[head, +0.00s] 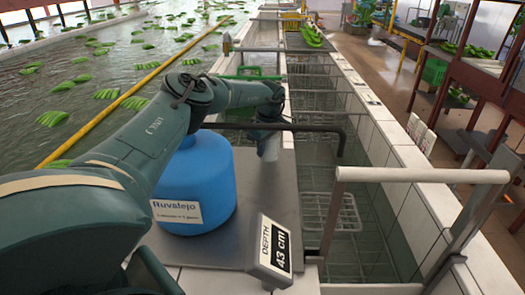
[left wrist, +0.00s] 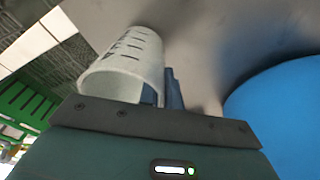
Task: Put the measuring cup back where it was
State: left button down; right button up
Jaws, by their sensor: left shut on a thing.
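The measuring cup (left wrist: 125,62) is whitish with dark scale marks in the left wrist view. In the head view it shows as a small pale cylinder (head: 268,149) below the end of my left arm. My left gripper (head: 266,124) is shut on the cup. Its blue-grey fingers (left wrist: 165,92) are partly hidden by the cup in the left wrist view. The cup is over or on the grey metal plate (head: 284,200); I cannot tell whether it touches. My right gripper is not in view.
A blue drum (head: 205,190) labelled "Ruvalejo" stands on the plate close to my left arm. A depth display (head: 272,248) reading 43 cm is at its front edge. A dark bent pipe (head: 320,129) passes behind the cup. Water tanks with wire racks (head: 335,212) lie to the right.

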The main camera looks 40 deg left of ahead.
pick_arm(q)
jog(key=shift+f, duration=0.75)
jog(key=shift+f, duration=0.1)
jog(key=c, duration=1.6)
grip_release()
jog(key=shift+r, duration=0.45)
notch_tip(320, 180, up, 11)
jog(key=d, duration=0.2)
jog(key=shift+s+b, duration=0.2)
jog(key=shift+b, duration=0.2)
jog(key=shift+d, duration=0.15)
